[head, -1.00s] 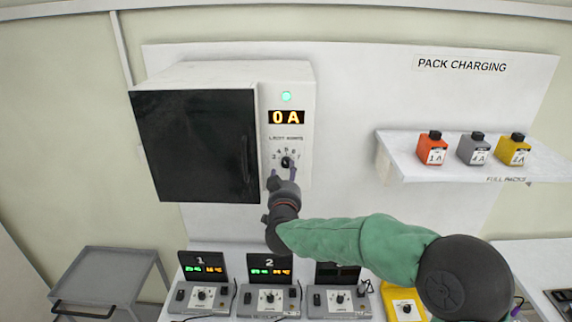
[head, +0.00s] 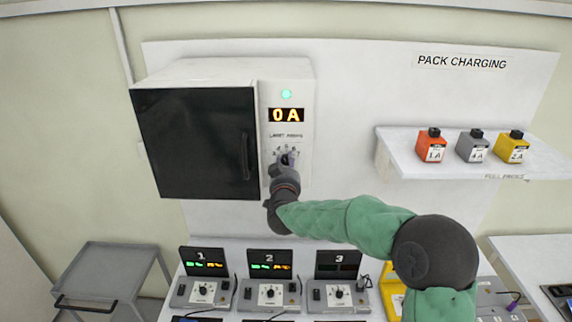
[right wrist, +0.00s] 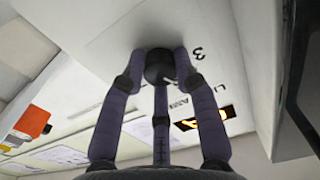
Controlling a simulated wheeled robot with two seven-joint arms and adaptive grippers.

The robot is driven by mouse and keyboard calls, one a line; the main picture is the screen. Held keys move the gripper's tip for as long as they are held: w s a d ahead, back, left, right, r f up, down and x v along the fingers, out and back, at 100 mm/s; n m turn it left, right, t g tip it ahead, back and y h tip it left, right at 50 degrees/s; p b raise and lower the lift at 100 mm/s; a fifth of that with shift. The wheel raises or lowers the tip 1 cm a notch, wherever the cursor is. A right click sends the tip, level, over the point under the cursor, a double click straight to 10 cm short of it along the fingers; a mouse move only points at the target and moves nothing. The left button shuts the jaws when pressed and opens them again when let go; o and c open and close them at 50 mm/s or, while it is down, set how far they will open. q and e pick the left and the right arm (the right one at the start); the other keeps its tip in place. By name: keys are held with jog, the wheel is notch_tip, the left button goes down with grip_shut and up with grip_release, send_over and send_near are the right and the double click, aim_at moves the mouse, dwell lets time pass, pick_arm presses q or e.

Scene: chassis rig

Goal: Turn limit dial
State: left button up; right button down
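The limit dial (right wrist: 160,64) is a small round black knob on the white panel (head: 307,95) of the wall cabinet. In the head view my right gripper (head: 286,160) covers most of it. In the right wrist view the fingertips of this gripper (right wrist: 160,68) lie on both sides of the knob and appear to touch it, closed on it. The display (head: 286,115) above the dial reads 0 A, with a green lamp (head: 286,95) lit over it. The dial's pointer is hidden. My left gripper is not in view.
The cabinet's dark door (head: 195,145) is shut, left of the panel. A shelf (head: 400,160) at right holds an orange, a grey and a yellow pack. Several charger units stand on the bench below, including number 2 (head: 268,290). A grey cart (head: 105,280) stands at lower left.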

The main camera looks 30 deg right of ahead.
jog(key=shift+f, duration=0.1)
jog(key=shift+f+n+p, duration=0.1)
jog(key=shift+n+p, duration=0.45)
jog(key=shift+n, duration=0.55)
jog(key=c, duration=0.9)
grip_release()
jog(key=shift+c, duration=0.2)
jog(key=shift+s+a, duration=0.15)
jog(key=shift+s, duration=0.05)
jog(key=v, duration=1.1)
jog(key=shift+s, duration=0.25)
